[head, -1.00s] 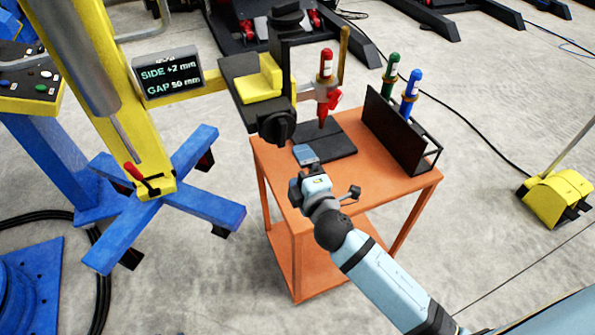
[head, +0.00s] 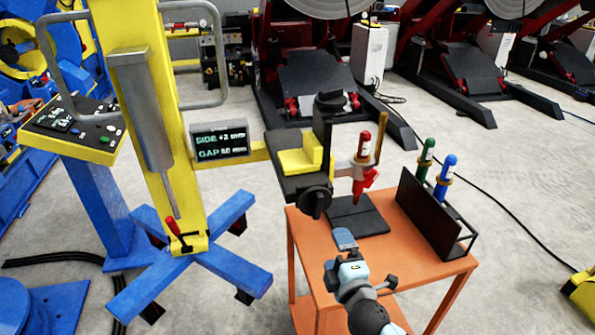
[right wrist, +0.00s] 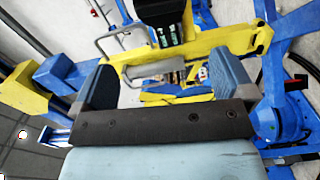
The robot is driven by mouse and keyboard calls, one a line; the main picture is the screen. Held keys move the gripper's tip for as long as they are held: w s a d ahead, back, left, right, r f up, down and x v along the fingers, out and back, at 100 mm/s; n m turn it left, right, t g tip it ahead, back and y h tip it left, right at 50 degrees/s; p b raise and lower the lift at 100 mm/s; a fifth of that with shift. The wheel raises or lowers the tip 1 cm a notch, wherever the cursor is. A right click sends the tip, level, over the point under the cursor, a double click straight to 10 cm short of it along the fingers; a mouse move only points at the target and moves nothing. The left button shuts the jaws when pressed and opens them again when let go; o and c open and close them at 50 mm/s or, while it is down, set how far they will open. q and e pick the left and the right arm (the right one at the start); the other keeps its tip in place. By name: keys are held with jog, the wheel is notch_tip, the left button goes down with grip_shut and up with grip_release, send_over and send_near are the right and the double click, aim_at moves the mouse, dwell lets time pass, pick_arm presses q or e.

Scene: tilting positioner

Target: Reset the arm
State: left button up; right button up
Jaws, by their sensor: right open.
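A yellow column (head: 135,110) on a blue cross-shaped foot stands at the left. Its yellow side arm (head: 235,157) reaches right to a black and yellow head with a black knob (head: 315,201). A small display (head: 220,139) on the arm appears to read SIDE +2 mm and GAP 50 mm. A red torch-like tool (head: 363,165) hangs tip down from a clamp on that head, over a dark plate (head: 357,216). My right gripper (head: 345,238) is open near the front edge of this plate. Its two fingers show apart and empty in the right wrist view (right wrist: 165,85). My left gripper is out of view.
An orange table (head: 400,262) carries the plate and a black rack (head: 428,212) with a green tool (head: 426,158) and a blue tool (head: 445,176). A red-handled lever (head: 173,228) sits low on the column. A control panel (head: 75,128) stands at far left.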

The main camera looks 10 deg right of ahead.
jog(key=s+d+f+m+g+y, duration=0.1)
jog(key=s+f+m+g, duration=0.6)
jog(key=s+f+m, duration=0.7)
jog(key=s+d+f, duration=0.1)
jog(key=s+f, duration=0.5)
jog(key=s, duration=0.1)
jog(key=shift+s+f+m+y, duration=0.35)
jog(key=shift+m+y, duration=0.05)
jog(key=shift+d, duration=0.1)
jog(key=shift+c, duration=0.2)
